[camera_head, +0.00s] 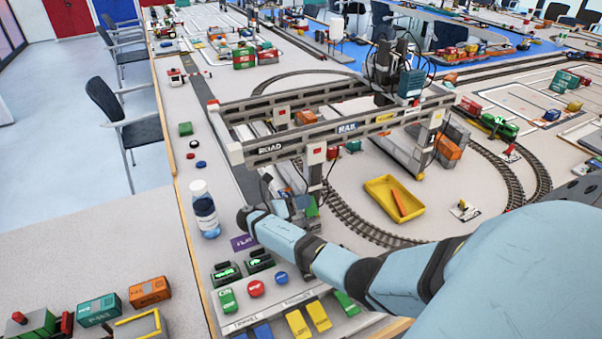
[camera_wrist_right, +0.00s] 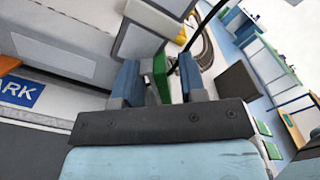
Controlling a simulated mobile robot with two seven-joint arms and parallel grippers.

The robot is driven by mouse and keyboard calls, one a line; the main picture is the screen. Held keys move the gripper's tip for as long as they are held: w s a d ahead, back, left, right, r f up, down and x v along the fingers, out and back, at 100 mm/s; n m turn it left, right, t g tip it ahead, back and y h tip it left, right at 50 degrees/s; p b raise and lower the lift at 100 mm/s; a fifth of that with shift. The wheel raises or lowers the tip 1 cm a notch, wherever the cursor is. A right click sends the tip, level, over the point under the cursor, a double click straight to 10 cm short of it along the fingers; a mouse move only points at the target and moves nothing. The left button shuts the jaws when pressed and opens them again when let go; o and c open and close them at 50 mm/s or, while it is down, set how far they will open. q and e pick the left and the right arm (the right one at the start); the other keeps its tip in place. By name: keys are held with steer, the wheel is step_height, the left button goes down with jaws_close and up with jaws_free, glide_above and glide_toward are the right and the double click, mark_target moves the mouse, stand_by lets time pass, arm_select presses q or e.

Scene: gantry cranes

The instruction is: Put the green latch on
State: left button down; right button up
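The green latch, a narrow green piece (camera_wrist_right: 160,76), lies between the two blue fingertips of my right gripper (camera_wrist_right: 160,82) in the right wrist view. The fingers are apart, and the piece looks thinner than the gap between them. In the head view a bit of green (camera_head: 312,207) shows beside my right gripper (camera_head: 298,207), at the near leg of the grey gantry crane (camera_head: 290,148). The gripper partly hides the spot, so contact with the leg cannot be told. My left gripper is not in view.
A water bottle (camera_head: 204,212) stands left of my right gripper. A yellow tray (camera_head: 379,205) lies inside the curved track to its right. Green, red and blue buttons (camera_head: 256,288) and several yellow and blue pieces lie near the front edge. A blue sign (camera_wrist_right: 20,93) is left in the wrist view.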

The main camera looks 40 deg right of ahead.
jaws_close()
steer(key=n+p, duration=0.1)
steer(key=w+n+p, duration=0.1)
steer(key=p, duration=0.1)
steer(key=f+n+p, duration=0.1)
steer(key=shift+w+d+n, duration=0.2)
steer(key=shift+w+n, duration=0.05)
steer(key=shift+n, duration=0.15)
steer(key=n, duration=0.1)
steer(key=f+n, duration=0.1)
steer(key=shift+w+d+f+n, duration=0.15)
steer(key=shift+w+n, duration=0.15)
steer(key=shift+w, duration=0.05)
steer(key=shift+w+f+n+b, duration=0.2)
steer(key=shift+f+n, duration=0.3)
steer(key=shift+n, duration=0.4)
steer(key=shift+w+f+n+b, duration=0.15)
steer(key=shift+f+n, duration=0.3)
steer(key=shift+n, duration=0.45)
steer(key=shift+s, duration=0.1)
steer(key=shift+d, duration=0.1)
